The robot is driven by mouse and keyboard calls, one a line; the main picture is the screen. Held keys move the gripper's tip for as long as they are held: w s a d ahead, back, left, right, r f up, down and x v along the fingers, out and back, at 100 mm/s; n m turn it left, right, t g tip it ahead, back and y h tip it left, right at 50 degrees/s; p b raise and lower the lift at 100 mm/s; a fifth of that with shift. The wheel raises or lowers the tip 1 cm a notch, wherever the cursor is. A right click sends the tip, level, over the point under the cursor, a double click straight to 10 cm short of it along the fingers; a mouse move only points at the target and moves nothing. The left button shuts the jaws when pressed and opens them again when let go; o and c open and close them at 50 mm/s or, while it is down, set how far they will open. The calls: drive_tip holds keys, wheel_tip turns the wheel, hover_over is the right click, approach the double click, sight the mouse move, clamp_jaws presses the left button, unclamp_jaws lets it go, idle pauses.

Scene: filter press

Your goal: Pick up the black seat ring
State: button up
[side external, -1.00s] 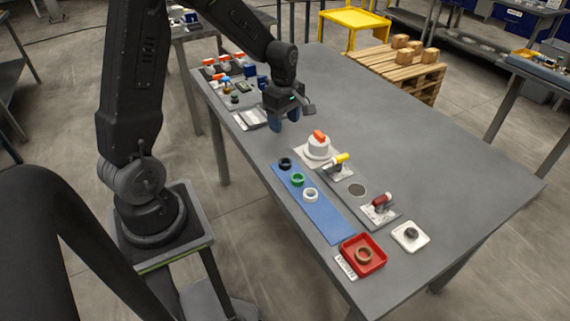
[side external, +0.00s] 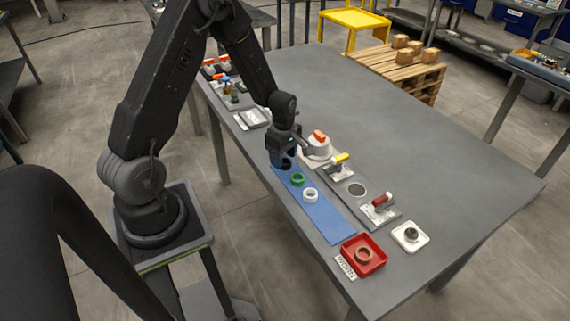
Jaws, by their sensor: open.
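The black seat ring (side external: 286,164) lies at the far end of the blue mat (side external: 325,217), partly hidden by my gripper. A green ring (side external: 297,180) and a white ring (side external: 310,195) lie in a row on the same mat, nearer the camera.
A white fixture with an orange top (side external: 318,146) stands close to the right of my gripper. Toggle clamps with yellow (side external: 341,159) and red (side external: 381,200) handles follow. A red tray (side external: 376,262) holds a brown ring. A white dish (side external: 410,237) sits beside it.

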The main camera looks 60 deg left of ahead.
wheel_tip(320, 180, down, 2)
drive_tip(key=shift+f, duration=0.1)
drive_tip(key=c, duration=0.8)
drive_tip(key=shift+r, duration=0.2)
